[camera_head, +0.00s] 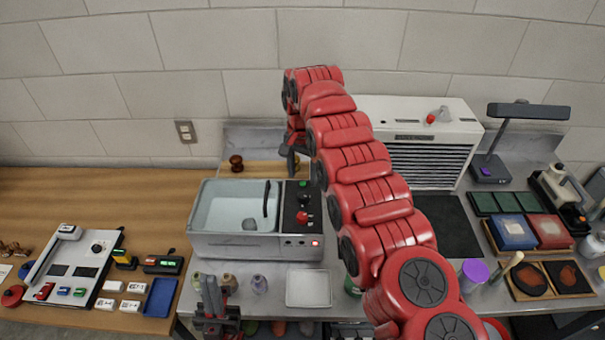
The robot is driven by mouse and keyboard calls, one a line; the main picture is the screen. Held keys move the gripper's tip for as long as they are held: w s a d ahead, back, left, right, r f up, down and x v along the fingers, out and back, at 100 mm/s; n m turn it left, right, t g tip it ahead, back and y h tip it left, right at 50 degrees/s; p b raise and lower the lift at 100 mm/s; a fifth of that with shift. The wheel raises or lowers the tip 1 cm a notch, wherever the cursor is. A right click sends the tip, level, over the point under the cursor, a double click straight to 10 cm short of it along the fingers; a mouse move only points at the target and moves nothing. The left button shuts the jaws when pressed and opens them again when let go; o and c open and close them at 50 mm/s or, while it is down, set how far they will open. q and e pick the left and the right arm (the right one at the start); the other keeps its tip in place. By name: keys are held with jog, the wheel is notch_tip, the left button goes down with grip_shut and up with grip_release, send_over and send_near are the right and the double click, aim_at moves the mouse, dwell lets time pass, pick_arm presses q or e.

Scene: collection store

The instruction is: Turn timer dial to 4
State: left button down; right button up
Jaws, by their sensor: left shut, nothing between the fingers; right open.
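A grey basin unit (232,243) stands on the metal counter, with a black control panel (292,222) on its right side. The panel carries a green part, a dark knob (303,198) and a red knob (302,217). Dial markings are too small to read, so I cannot tell which one is the timer dial or where it points. My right gripper (291,160) is open behind the panel, partly hidden by my red arm, and appears apart from the knobs. My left gripper (218,318) is shut and empty at the bottom edge, in front of the basin.
My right arm crosses the middle of the view and hides counter behind it. Small bottles (259,284) and a white tray (308,288) stand in front of the basin. A white vented cabinet (440,125) and a lamp (490,168) stand at the back right.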

notch_tip(320, 180, up, 10)
jog(key=p, duration=0.7)
jog(key=shift+r+p, duration=0.2)
jog(key=shift+p, duration=0.2)
